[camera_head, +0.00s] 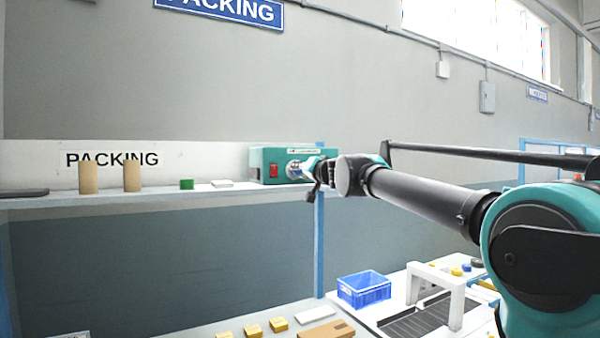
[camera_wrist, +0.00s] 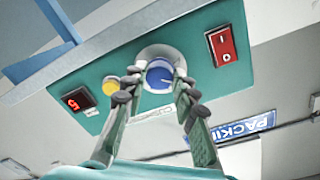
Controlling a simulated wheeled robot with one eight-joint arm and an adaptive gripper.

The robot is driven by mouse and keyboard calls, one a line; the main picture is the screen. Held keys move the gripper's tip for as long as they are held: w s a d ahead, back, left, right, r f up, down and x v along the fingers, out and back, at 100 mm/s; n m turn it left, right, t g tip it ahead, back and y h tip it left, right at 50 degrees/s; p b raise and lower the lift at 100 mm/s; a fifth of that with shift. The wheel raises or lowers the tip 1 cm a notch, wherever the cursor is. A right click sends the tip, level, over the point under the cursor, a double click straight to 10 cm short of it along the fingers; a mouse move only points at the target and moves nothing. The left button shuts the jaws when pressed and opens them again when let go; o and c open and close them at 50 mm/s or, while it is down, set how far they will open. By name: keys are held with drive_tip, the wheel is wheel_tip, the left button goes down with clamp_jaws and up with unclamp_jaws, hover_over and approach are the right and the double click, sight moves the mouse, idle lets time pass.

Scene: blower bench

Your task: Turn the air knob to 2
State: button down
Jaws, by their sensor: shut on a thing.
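The teal blower box (camera_head: 262,158) stands on the shelf in the head view, with its front panel toward me. In the wrist view the panel (camera_wrist: 118,65) fills the upper middle. The air knob (camera_wrist: 159,76) is blue with a pale ring around it and a light pointer mark. My gripper (camera_wrist: 158,88) has its fingers on either side of the knob and is shut on it. In the head view my gripper (camera_head: 313,169) reaches the box front and hides much of the knob. The scale numbers around the knob are not readable.
A red switch (camera_wrist: 221,45), a yellow button (camera_wrist: 111,85) and a red display (camera_wrist: 76,100) flank the knob. A blue crate (camera_head: 363,289) is below.

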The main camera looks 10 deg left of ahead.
drive_tip(key=c, duration=1.2)
unclamp_jaws()
drive_tip(key=v, duration=1.2)
drive_tip(key=shift+f, duration=0.15)
drive_tip(key=s+d+f+n+g+h, duration=0.1)
drive_tip(key=s+d+f+g, duration=0.15)
drive_tip(key=f, duration=0.85)
drive_tip(key=s+d+f+n+g, duration=0.1)
drive_tip(key=s+f, duration=0.2)
drive_tip(key=f, duration=0.7)
drive_tip(key=s+d+f+n+g+h, duration=0.1)
drive_tip(key=s+d+f+g, duration=0.1)
drive_tip(key=f, duration=0.9)
drive_tip(key=s+d+f+g+h, duration=0.1)
drive_tip(key=s+d+f+h, duration=0.1)
drive_tip(key=s+d+f, duration=0.3)
drive_tip(key=s+d+f+m+g+h, duration=0.1)
drive_tip(key=s+d+f, duration=0.5)
drive_tip(key=f, duration=0.6)
drive_tip(key=s+d+f+m+g+h, duration=0.1)
drive_tip(key=s+d+f+g+h, duration=0.2)
drive_tip(key=s+d+f, duration=0.3)
drive_tip(key=shift+s+d+f+h, duration=0.15)
drive_tip(key=shift+s+f+h, duration=0.55)
drive_tip(key=shift+s+f, duration=0.9)
